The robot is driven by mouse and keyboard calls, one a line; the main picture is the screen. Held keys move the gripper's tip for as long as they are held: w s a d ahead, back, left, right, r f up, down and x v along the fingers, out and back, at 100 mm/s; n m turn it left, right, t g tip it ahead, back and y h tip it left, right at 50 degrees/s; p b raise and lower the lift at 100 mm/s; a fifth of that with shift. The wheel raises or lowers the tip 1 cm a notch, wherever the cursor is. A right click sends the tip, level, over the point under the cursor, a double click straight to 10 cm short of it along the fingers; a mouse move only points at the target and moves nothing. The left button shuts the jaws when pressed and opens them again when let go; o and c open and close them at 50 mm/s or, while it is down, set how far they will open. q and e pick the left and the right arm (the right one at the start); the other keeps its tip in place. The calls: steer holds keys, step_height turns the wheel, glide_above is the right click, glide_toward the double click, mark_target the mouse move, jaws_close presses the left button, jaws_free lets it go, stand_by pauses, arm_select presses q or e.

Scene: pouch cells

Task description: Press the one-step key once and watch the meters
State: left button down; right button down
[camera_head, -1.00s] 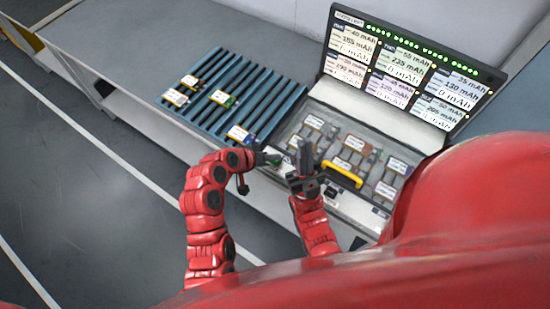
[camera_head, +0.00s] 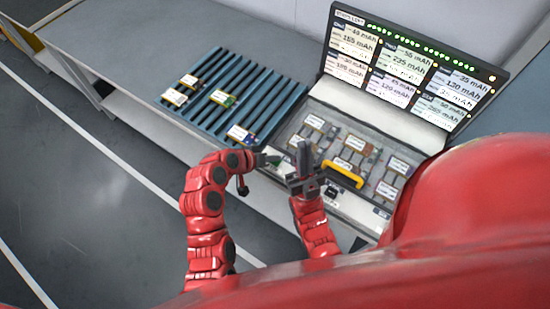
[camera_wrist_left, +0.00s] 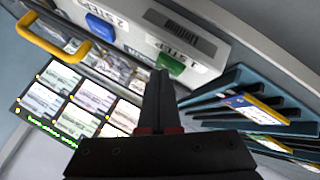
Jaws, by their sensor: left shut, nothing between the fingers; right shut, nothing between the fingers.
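The green key (camera_wrist_left: 170,64) sits beside the "1 STEP" label on the white front panel (camera_wrist_left: 215,52) in the left wrist view. The blue key (camera_wrist_left: 100,28), by the "2 STEP" label, is to its left. My left gripper (camera_wrist_left: 161,76) is shut and empty, its tips at the green key's edge; I cannot tell whether they touch. It also shows in the head view (camera_head: 272,158). The meters (camera_head: 400,62) are lit panels with mAh figures under a row of green lights; the small text is blurred. My right gripper (camera_head: 303,150) is shut and empty, above the tester's front.
A yellow handle (camera_head: 343,174) crosses the front of the tester's clear cover, with several pouch cells beneath. A blue slotted rack (camera_head: 262,88) holding a few cells stands left of the tester. The grey bench (camera_head: 130,50) is clear farther left.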

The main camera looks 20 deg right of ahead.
arm_select(q)
steer(key=shift+r, duration=0.4)
steer(key=shift+r+p, duration=1.15)
steer(key=shift+r, duration=1.9)
steer(key=shift+f, duration=0.1)
